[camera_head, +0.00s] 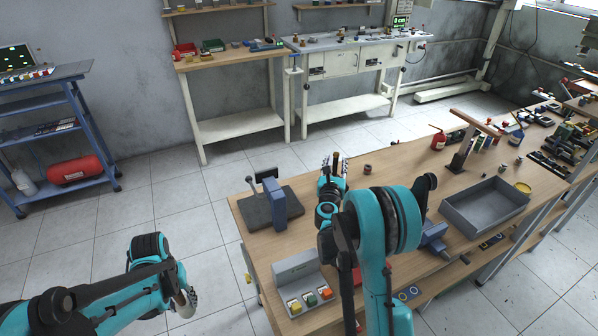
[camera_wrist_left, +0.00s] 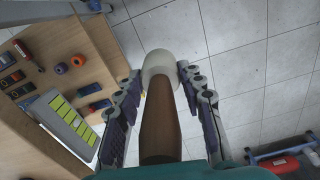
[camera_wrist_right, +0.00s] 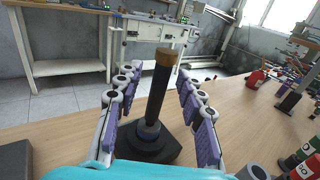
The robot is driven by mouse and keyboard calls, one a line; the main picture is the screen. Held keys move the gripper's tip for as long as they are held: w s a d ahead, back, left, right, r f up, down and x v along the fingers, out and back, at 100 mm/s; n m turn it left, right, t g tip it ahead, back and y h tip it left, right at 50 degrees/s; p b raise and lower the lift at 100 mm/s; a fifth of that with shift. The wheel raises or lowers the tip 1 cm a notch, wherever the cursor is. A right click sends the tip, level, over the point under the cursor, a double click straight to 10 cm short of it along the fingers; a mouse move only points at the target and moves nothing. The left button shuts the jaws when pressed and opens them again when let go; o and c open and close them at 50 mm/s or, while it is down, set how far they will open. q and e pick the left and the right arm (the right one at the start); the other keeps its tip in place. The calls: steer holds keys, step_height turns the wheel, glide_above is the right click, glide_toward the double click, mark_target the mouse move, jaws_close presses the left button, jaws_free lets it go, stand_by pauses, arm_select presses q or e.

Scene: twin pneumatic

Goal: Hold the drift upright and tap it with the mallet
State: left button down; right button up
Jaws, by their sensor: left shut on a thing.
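The mallet (camera_wrist_left: 160,125) has a brown handle and a pale rounded head (camera_wrist_left: 158,65). My left gripper (camera_wrist_left: 160,88) is shut on it, with the handle running between the fingers and the head near the fingertips. In the head view my left gripper (camera_head: 183,298) is low, left of the bench and over the floor. The drift (camera_wrist_right: 157,95) is a dark rod with a brown top, standing nearly upright on a black base (camera_wrist_right: 147,142). My right gripper (camera_wrist_right: 156,78) is open, with a finger on each side of the drift and visible gaps.
The wooden bench (camera_head: 262,245) carries a dark plate with a blue block (camera_head: 275,204), a button box (camera_head: 303,287), a grey tray (camera_head: 484,207) and a red extinguisher-like item (camera_head: 438,140). Bare wood lies around the right gripper. Open floor lies left of the bench.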

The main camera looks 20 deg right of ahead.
steer(key=shift+w+d, duration=0.25)
steer(key=shift+w, duration=0.1)
jaws_close()
jaws_free()
